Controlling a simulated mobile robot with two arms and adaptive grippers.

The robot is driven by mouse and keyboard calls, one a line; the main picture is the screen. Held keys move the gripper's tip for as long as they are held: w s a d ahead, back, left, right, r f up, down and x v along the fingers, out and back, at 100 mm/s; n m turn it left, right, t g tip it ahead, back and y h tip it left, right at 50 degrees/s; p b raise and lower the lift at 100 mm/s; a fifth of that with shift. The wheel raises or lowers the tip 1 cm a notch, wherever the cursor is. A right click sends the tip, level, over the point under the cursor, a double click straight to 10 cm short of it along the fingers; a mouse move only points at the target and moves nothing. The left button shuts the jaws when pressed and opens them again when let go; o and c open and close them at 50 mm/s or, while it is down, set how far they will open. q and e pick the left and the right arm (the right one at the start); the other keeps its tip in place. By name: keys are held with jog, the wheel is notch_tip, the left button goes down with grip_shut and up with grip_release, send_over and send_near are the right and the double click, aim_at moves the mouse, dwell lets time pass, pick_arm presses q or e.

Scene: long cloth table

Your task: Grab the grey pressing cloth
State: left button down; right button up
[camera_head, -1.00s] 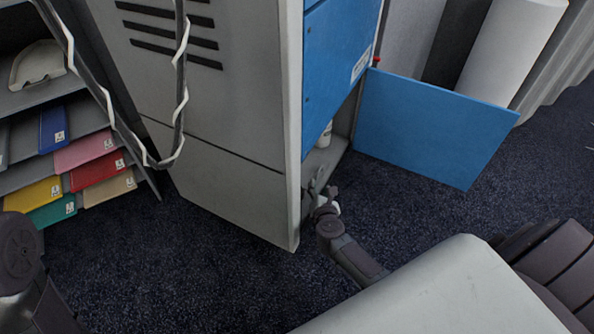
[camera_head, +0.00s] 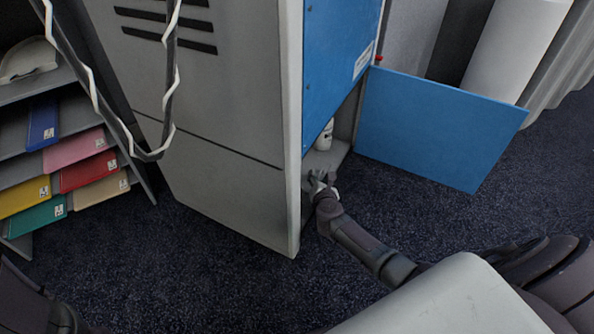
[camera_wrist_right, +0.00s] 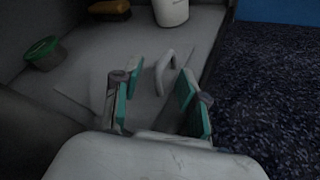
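My right gripper (camera_head: 322,183) reaches into the low opening of the grey and blue cabinet. In the right wrist view its two teal-padded fingers (camera_wrist_right: 157,95) are apart, with nothing clearly held. A pale grey arched piece (camera_wrist_right: 165,72) stands up just ahead of the fingers, nearer the right one. It rises from a thin grey sheet on the cabinet floor; this looks like the pressing cloth, but the sheet's edges are hard to tell from the grey floor. Part of my left arm (camera_head: 35,305) shows at the lower left; its gripper is out of the picture.
The blue door (camera_head: 440,130) stands open to the right. Inside are a white container (camera_wrist_right: 171,12), a green-lidded tub (camera_wrist_right: 44,53) and a brown-orange item (camera_wrist_right: 110,9). The grey cabinet side (camera_head: 215,150) bounds my right gripper on the left. Coloured folders fill shelves at left.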

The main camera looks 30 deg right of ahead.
grip_shut()
